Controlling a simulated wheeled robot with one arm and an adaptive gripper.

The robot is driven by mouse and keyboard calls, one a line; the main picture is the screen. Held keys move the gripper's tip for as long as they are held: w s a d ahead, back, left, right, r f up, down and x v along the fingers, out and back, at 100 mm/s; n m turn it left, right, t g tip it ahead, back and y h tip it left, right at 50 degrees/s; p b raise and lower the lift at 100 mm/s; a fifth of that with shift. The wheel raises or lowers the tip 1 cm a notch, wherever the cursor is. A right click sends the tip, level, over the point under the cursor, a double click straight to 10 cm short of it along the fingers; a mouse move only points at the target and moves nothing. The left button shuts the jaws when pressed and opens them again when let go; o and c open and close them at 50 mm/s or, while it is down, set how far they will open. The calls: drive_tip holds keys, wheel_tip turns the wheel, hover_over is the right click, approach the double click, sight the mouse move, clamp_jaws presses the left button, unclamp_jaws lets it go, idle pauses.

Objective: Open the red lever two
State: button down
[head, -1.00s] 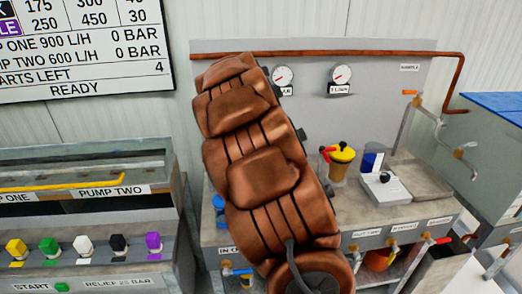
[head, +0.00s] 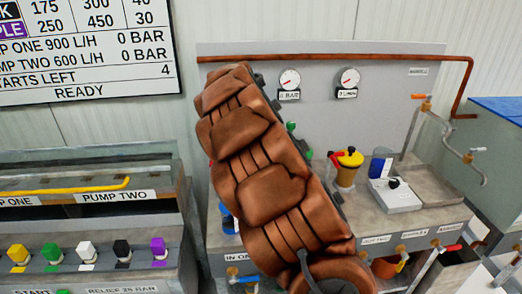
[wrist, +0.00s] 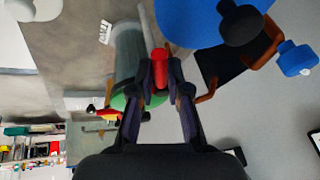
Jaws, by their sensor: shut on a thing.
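In the wrist view, a red lever (wrist: 159,66) stands between the two dark fingertips of my gripper (wrist: 159,84), which is shut on it. A green round part (wrist: 122,101) and a grey cylinder (wrist: 127,52) are just behind and left of the lever. In the head view, my copper-coloured arm hides my gripper and the part of the bench where it works. The lever's number label cannot be read in either view.
A yellow-topped pot (head: 347,167) with a red handle stands on the bench, near a white scale (head: 394,195). Two gauges (head: 290,79) hang on the back panel. Red-handled (head: 453,248) and blue-handled (head: 243,275) taps line the front. A blue handle (wrist: 298,58) shows in the wrist view.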

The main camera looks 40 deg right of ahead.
drive_tip(key=c, duration=1.1)
unclamp_jaws()
drive_tip(key=shift+c, duration=0.2)
drive_tip(key=shift+r, duration=0.1)
drive_tip(key=v, duration=1.2)
drive_tip(key=shift+s, duration=0.1)
